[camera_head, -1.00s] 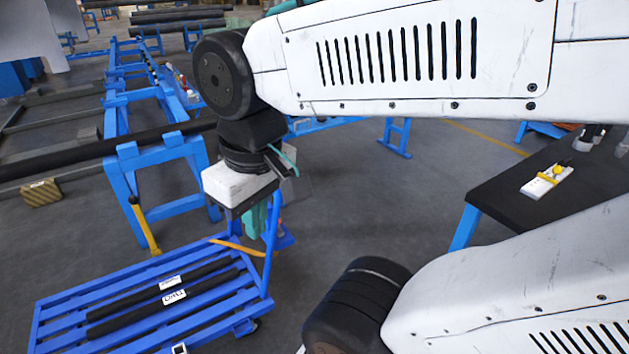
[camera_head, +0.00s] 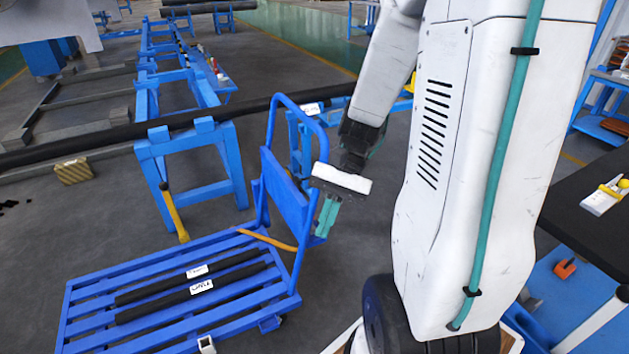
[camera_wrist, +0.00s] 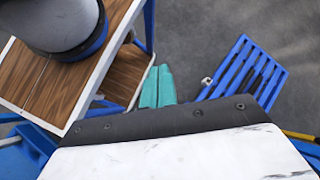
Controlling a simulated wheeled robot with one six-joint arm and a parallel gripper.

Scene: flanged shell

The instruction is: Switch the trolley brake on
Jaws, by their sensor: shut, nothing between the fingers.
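The blue trolley (camera_head: 90,307) stands at the lower left in the head view, its slatted bed low and its push handle (camera_head: 272,105) rising at the right end. It also shows in the wrist view (camera_wrist: 238,68). Two black bars with white labels lie on the bed. A small white-edged part (camera_head: 206,345) shows at the bed's near edge; a small pale part (camera_wrist: 206,81) shows at the trolley's corner in the wrist view. I cannot tell whether either is the brake. My gripper (camera_head: 326,217), with teal fingers, is shut and empty, pointing down beside the handle end.
A blue stand (camera_head: 185,146) bearing a long black bar is behind the trolley. A yellow-handled tool (camera_head: 174,215) leans against it. A black-topped table (camera_head: 590,225) is at the right. A wood-topped unit (camera_wrist: 60,85) is close in the wrist view. Grey floor is clear left of the trolley.

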